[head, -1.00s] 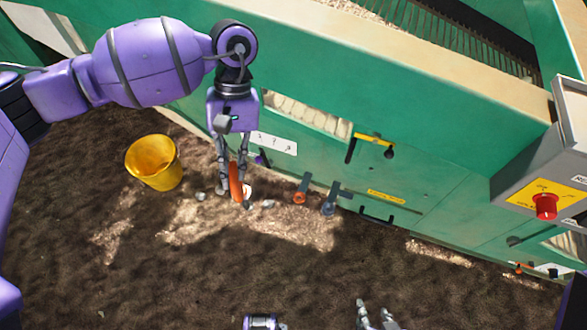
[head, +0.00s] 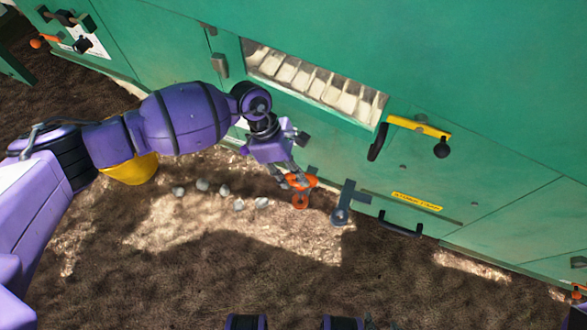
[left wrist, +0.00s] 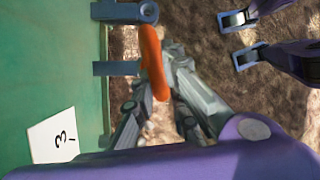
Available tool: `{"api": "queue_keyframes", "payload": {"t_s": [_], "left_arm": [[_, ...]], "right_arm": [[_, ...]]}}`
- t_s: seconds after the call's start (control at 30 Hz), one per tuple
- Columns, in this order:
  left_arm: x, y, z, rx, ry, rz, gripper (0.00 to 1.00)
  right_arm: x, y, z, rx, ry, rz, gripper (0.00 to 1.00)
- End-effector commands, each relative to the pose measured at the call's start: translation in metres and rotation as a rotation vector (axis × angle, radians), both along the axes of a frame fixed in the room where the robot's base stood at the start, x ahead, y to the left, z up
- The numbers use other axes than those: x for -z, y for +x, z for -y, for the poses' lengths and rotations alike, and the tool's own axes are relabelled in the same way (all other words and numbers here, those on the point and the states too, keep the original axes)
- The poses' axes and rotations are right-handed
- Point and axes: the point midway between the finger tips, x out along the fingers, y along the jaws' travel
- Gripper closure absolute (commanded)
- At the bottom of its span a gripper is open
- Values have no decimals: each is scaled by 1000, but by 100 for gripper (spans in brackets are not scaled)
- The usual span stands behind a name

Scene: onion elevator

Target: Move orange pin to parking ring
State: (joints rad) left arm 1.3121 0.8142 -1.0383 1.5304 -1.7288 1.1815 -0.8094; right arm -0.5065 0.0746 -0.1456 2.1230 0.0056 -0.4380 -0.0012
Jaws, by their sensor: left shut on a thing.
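My left gripper (head: 292,181) is shut on the orange pin (head: 301,181) beside the green machine wall. The pin also shows between the fingers in the left wrist view (left wrist: 153,62). In the left wrist view, a blue-grey bracket (left wrist: 118,68) lies close to the pin.
A yellow bucket (head: 130,170) stands partly behind my left arm. Several pale stones (head: 202,185) lie on the soil. The green wall has a yellow-and-black handle (head: 418,126) and a black handle (head: 400,224). The soil in front is open.

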Motion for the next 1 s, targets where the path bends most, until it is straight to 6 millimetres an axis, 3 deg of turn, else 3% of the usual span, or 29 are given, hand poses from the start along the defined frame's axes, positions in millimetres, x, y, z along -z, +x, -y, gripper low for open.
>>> {"api": "queue_keyframes", "payload": {"t_s": [0.4,1.0], "left_arm": [[9,1,1,-5,-1,0,100],[34,1,1,-4,-1,0,100]], "right_arm": [[8,-13,3,5,-5,-24,60],[24,-1,3,-17,-6,-12,60]]}}
